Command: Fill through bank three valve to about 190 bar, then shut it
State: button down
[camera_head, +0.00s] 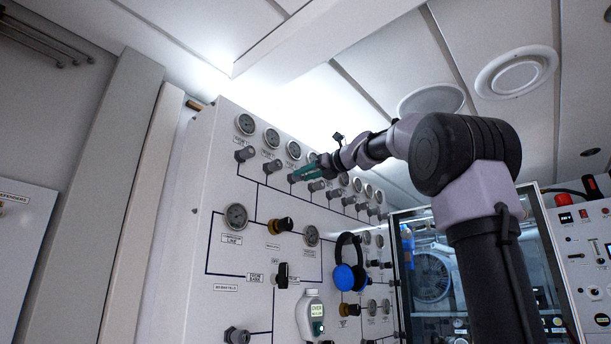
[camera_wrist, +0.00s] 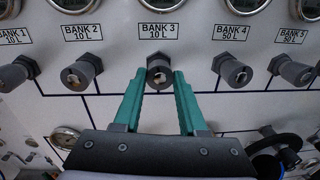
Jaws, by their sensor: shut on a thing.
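The bank three valve (camera_wrist: 160,76) is a grey knob under the label "BANK 3 10 L" in the wrist view. My gripper (camera_wrist: 161,73) has its two green fingers on either side of it, shut on the knob. In the head view, my gripper (camera_head: 305,173) reaches the panel's upper valve row at the third valve (camera_head: 293,179). The bank three gauge (camera_head: 293,150) is above it; its needle is too small to read, and only its lower rim (camera_wrist: 158,10) shows in the wrist view. A line gauge (camera_head: 236,216) sits lower left, also unreadable.
Bank two (camera_wrist: 79,73) and bank four (camera_wrist: 233,74) valves flank the gripped knob closely.

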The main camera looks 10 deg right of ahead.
jog(key=n+y, duration=0.1)
jog(key=n, duration=1.6)
jog(key=shift+w+f, duration=0.1)
jog(key=n, duration=0.5)
jog(key=shift+n+g, duration=0.3)
jog(key=shift+n, duration=0.1)
jog(key=shift+c, duration=2.3)
grip_release()
jog(key=shift+d, duration=0.1)
